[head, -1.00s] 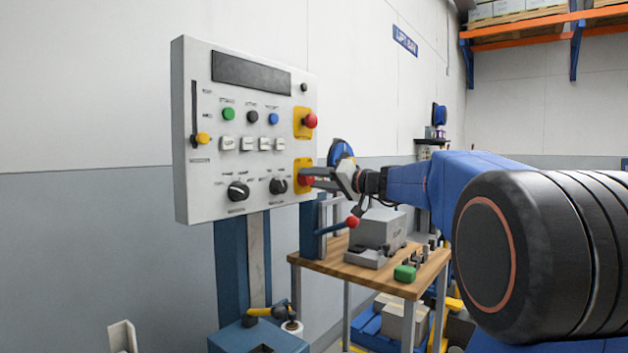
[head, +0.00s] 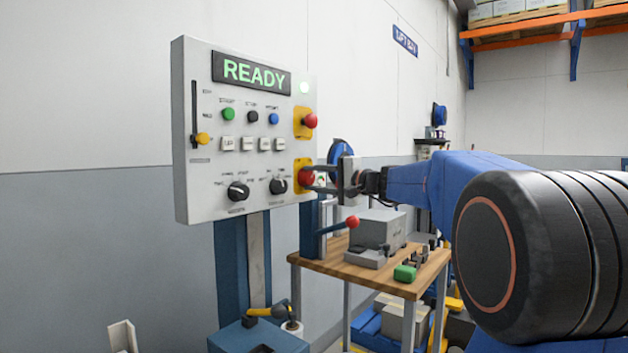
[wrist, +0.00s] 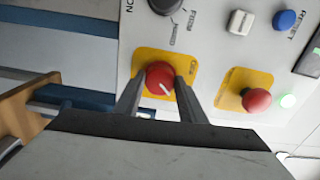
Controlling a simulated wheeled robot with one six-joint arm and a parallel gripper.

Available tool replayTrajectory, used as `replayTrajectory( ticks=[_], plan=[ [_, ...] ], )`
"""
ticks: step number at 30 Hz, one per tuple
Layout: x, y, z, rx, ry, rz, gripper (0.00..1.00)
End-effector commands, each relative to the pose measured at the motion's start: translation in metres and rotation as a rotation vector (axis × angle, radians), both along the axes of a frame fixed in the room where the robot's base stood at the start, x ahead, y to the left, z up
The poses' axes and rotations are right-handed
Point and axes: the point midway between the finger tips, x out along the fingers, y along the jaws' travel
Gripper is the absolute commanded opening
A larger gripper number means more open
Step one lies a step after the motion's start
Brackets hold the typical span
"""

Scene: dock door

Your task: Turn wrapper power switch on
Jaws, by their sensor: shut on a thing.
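The wrapper power switch (wrist: 160,78) is a red rotary knob on a yellow plate, with a white mark on its face. In the head view the power switch (head: 306,178) sits at the lower right of the grey control panel (head: 205,165). My gripper (wrist: 160,84) is shut on the knob, one finger on each side; in the head view my gripper (head: 312,179) reaches it from the right.
A red mushroom button (head: 310,121) on its own yellow plate sits above the switch; it also shows in the wrist view (wrist: 257,99). A wooden table (head: 350,270) with a grey box stands below my arm. A lever with a red ball (head: 352,222) sticks out below the gripper.

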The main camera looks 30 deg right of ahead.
Motion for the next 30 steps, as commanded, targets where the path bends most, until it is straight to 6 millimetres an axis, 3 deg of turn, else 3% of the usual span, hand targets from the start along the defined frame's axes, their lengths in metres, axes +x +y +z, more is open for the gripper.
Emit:
replayTrajectory(
  ticks=[20, 21, 23, 30],
  plan=[
    [0.0003, -0.0004, -0.0006, 0.053, 0.027, -0.001, 0.15],
    [0.0003, -0.0004, -0.0006, 0.053, 0.027, -0.001, 0.44],
    [0.0003, -0.0003, -0.0006, 0.053, 0.027, -0.001, 0.56],
    [0.0001, -0.0002, -0.0003, 0.052, 0.025, 0.000, 0.56]
  ],
)
